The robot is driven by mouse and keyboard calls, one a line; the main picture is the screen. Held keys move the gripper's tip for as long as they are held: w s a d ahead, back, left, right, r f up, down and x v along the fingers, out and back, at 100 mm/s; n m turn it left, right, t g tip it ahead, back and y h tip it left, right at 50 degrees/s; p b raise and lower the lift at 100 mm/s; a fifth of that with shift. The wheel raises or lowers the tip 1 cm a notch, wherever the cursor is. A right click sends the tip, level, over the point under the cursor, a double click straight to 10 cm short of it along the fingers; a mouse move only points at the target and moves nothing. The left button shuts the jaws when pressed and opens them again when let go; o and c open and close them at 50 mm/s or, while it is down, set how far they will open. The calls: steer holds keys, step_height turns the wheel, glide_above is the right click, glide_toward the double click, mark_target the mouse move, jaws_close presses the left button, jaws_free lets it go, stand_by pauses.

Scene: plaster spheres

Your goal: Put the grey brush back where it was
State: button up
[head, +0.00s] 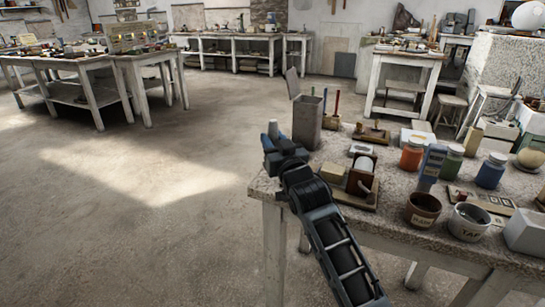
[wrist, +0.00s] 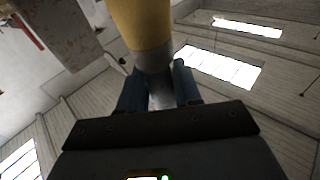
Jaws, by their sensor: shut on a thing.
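My gripper (head: 271,142) is at the left corner of the stone-topped table, left of the tall grey pot (head: 307,127) in the head view. It is shut on the grey brush, whose pale grey end (head: 272,128) sticks up above the fingers. In the wrist view the brush shows a wide yellow part (wrist: 140,25) above a grey collar (wrist: 152,60), with the blue fingers (wrist: 160,90) on both sides of its narrow grey part. A flat grey piece (head: 292,82) leans out of the pot. Coloured sticks (head: 336,103) stand at its right. The pot's inside is hidden.
Open floor (head: 150,190) lies to the left.

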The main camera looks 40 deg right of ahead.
steer(key=shift+w+a+f+b, duration=0.15)
steer(key=shift+f+b, duration=0.3)
steer(key=shift+f, duration=1.6)
steer(key=shift+f, duration=0.1)
steer(key=shift+f, duration=0.1)
steer(key=o, duration=1)
steer(key=shift+o, duration=0.2)
steer(key=shift+r, duration=0.2)
steer(key=v, duration=1.2)
